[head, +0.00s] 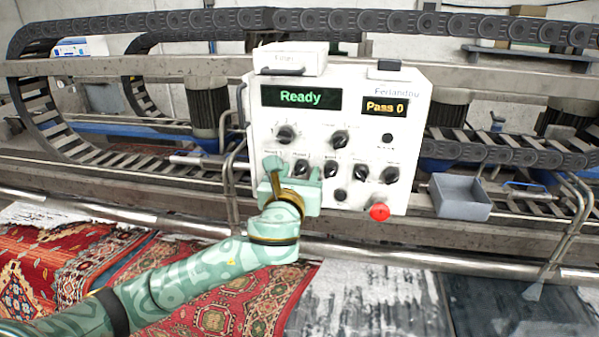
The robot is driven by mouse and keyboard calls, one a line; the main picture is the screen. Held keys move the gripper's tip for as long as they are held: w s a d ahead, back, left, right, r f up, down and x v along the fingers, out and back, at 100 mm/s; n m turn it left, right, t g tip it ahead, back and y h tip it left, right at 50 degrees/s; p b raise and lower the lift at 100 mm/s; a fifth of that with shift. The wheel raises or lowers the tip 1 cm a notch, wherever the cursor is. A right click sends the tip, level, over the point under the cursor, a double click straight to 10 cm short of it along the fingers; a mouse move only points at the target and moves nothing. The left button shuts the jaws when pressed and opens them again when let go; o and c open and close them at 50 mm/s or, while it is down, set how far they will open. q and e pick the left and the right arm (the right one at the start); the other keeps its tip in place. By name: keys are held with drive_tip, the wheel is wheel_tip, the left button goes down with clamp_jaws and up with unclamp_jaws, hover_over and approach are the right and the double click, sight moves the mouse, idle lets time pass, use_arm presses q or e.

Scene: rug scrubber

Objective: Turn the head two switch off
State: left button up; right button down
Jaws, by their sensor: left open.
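A white control panel (417,135) carries several black rotary knobs with small, blurred labels. My left gripper (293,169) is open in front of the lower left of the panel, its two fingers pointing up. A black knob (302,168) of the lower row shows between the fingers and is probably the head two switch, though its label is too small to read surely. I cannot tell whether the fingers touch it. Another knob (331,168) sits just right of the gripper. The left finger covers part of the panel. My right gripper is not in view.
The panel's displays read "Ready" (301,97) and "Pass 0" (385,107). A red button (379,212) sticks out at the lower right. A grey bin (460,197) stands right of the panel. Metal rails and cable chains run behind; rugs (235,303) lie below.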

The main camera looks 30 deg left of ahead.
use_arm(q)
drive_tip(key=shift+a, duration=0.1)
drive_tip(key=c, duration=1)
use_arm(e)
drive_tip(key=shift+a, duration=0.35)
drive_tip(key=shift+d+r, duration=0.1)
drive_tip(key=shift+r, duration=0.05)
use_arm(q)
drive_tip(key=shift+n+p, duration=0.8)
drive_tip(key=shift+n, duration=0.3)
drive_tip(key=n+p, duration=0.2)
drive_tip(key=n, duration=0.3)
drive_tip(key=n+p, duration=0.1)
drive_tip(key=n, duration=0.3)
drive_tip(key=shift+n, duration=2.3)
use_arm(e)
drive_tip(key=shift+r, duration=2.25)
